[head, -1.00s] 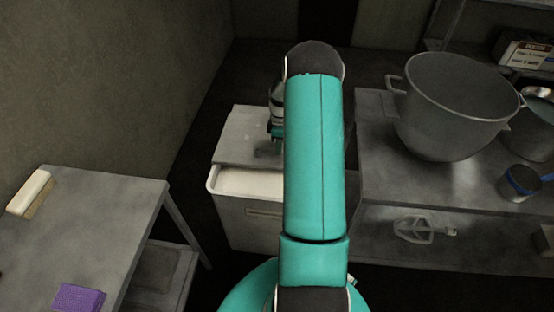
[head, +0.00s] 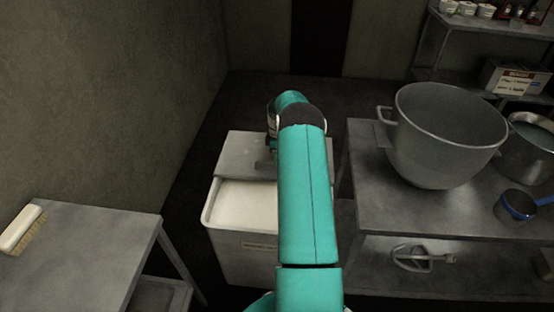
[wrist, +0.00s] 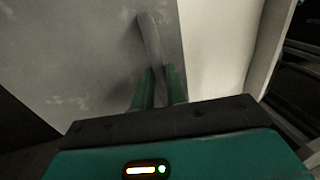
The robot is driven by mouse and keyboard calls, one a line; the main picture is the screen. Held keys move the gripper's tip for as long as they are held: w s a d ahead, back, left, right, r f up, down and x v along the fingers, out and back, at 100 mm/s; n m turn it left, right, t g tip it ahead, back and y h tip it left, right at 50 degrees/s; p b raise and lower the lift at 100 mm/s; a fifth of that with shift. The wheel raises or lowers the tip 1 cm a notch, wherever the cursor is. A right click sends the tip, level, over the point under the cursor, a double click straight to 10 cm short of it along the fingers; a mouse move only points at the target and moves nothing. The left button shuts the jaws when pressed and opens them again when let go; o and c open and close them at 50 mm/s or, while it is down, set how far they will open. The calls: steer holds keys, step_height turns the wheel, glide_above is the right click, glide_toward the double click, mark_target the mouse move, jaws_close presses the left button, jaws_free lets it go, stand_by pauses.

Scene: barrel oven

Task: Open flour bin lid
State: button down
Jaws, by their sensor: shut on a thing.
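The flour bin (head: 240,240) stands on the floor between two metal tables. Its grey lid (head: 240,155) is slid toward the back, and white flour (head: 245,204) shows in the front part of the opening. In the wrist view the lid (wrist: 80,50) fills the left, with a bar handle (wrist: 150,40) on it and the pale bin opening to the right. My gripper (wrist: 159,85) is shut on the handle, with its green fingers on either side. In the head view my arm hides the fingers and the right part of the bin.
The left table (head: 85,250) holds a brush (head: 22,230). Dark floor is clear behind the bin.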

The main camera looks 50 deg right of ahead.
steer(key=c, duration=1.4)
jaws_free()
step_height(320, 180, up, 14)
steer(key=w+d, duration=0.1)
steer(key=d, duration=0.1)
steer(key=shift+w+f, duration=0.2)
steer(key=shift+w, duration=0.15)
